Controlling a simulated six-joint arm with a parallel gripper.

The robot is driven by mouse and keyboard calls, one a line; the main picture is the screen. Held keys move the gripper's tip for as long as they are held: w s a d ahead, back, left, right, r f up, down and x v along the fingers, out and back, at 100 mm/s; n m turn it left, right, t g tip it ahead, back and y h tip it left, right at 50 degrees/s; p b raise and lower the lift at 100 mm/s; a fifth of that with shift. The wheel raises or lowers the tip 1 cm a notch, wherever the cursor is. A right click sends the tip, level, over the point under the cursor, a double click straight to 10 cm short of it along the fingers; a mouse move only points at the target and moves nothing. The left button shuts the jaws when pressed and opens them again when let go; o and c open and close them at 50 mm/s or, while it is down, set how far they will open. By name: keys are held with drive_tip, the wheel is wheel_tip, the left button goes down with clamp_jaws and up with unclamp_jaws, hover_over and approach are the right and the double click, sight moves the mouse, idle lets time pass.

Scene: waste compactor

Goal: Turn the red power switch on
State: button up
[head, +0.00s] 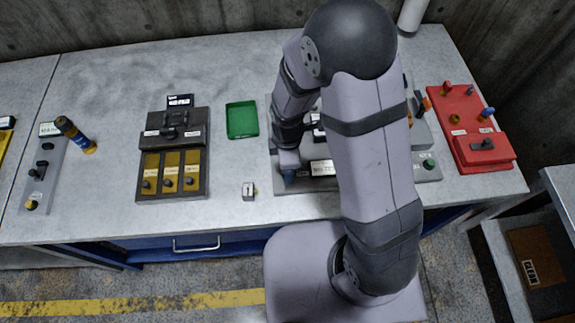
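A red panel (458,108) lies at the right end of the workbench, with several small coloured knobs on it. A raised red box (482,152) at its front edge carries a black handle or lever (487,143) and a white label too small to read. This looks like the red power switch; I cannot tell its position. My arm stands in front of the bench and folds over a grey machine panel (428,178), left of the red panel and apart from it. My gripper's fingers are hidden behind my arm, so their state does not show.
A green tray (242,120), a dark box with three yellow slots (173,165) and a small grey block (249,191) lie left of my arm. A dark cylinder (75,134) and grey switch strip (43,180) are farther left. Concrete walls stand behind and right.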

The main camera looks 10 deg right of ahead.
idle(0.3)
drive_tip(key=o, duration=1)
drive_tip(key=shift+o, duration=0.2)
drive_tip(key=shift+r, duration=0.2)
drive_tip(key=shift+r+b, duration=0.8)
drive_tip(key=shift+r, duration=2.7)
